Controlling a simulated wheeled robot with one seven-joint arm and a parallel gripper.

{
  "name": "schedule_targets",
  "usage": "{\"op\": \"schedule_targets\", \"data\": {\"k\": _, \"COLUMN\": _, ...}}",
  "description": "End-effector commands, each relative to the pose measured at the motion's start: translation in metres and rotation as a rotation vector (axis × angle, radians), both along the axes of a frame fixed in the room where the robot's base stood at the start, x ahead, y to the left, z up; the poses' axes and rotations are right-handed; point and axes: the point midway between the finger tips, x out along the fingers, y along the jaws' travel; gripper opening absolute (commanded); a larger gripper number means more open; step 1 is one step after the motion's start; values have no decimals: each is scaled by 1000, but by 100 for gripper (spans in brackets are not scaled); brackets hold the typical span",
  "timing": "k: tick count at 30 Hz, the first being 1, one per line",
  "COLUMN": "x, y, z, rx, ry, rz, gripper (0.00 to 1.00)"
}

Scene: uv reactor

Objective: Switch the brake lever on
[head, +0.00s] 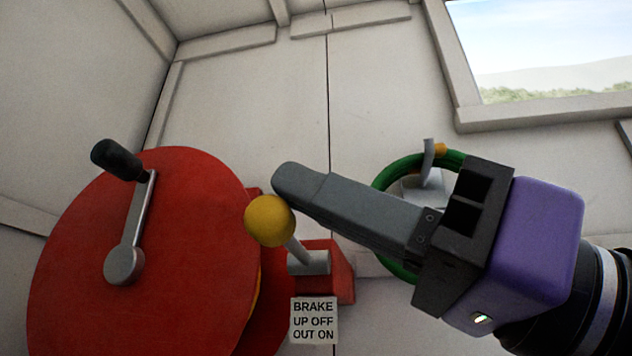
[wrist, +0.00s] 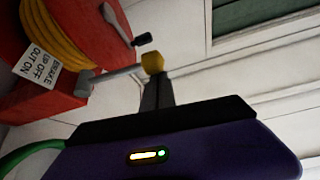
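The brake lever has a yellow ball knob (head: 270,220) on a grey rod, mounted on a red box (head: 343,272). In the head view the rod slants up and left from its grey pivot. A label (head: 313,320) below reads "BRAKE UP OFF OUT ON". My gripper (head: 286,179) comes in from the right with its fingers together and its tips just above and right of the knob. In the wrist view the knob (wrist: 152,62) shows right at the fingertips (wrist: 157,78). I cannot tell whether they touch. Nothing shows between the fingers.
A big red reel (head: 190,230) with a black-handled crank (head: 118,160) stands just left of the lever. Yellow hose (wrist: 55,45) is wound on it. A green ring (head: 385,180) is partly hidden behind my gripper. White walls and a window (head: 550,50) lie behind.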

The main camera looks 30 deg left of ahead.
Motion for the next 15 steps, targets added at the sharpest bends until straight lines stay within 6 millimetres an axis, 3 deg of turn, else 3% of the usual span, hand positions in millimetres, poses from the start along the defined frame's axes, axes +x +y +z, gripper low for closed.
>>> {"op": "schedule_targets", "data": {"k": 5, "x": -1, "y": 3, "z": 14, "rx": -10, "ry": -3, "rz": 4, "gripper": 0}}
{"op": "schedule_targets", "data": {"k": 15, "x": -2, "y": 1, "z": 89, "rx": -2, "ry": -4, "rz": 1, "gripper": 0}}
